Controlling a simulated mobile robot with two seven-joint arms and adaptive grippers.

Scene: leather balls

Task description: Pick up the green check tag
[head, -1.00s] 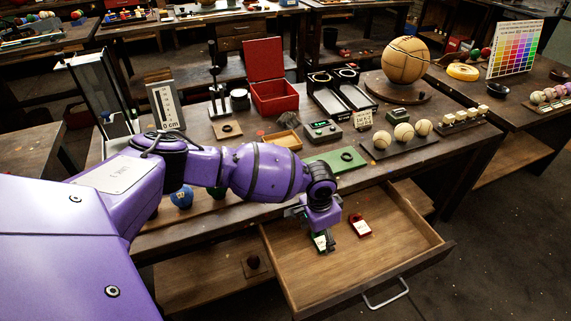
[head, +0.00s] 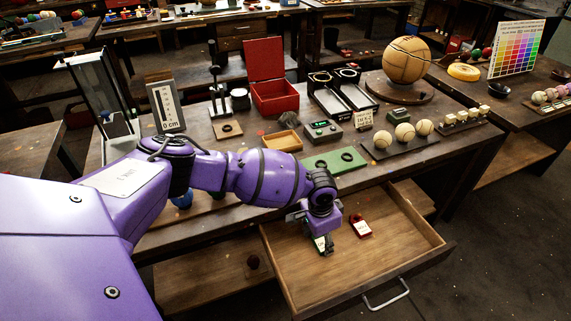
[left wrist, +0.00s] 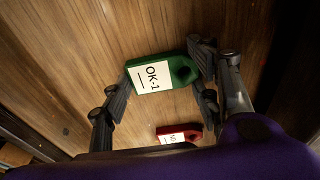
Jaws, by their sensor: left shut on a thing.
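The green check tag (left wrist: 178,70), with a white label reading "OK-1", lies between the fingers of my left gripper (left wrist: 160,82) in the left wrist view. The gripper is shut on it, one finger on each side. In the head view the left gripper (head: 322,232) points down into the open drawer, and the tag (head: 321,244) shows partly beneath it. I cannot tell whether the tag still touches the drawer floor. A red tag (head: 361,228) with a white label lies apart from it, to the right; it also shows in the left wrist view (left wrist: 190,130). My right gripper is out of view.
The open wooden drawer (head: 385,262) has raised walls around the tags, and much of its floor is clear. On the workbench above it are a green plate (head: 345,160), a small scale (head: 322,131), a rack of pale balls (head: 404,133) and a red box (head: 275,97).

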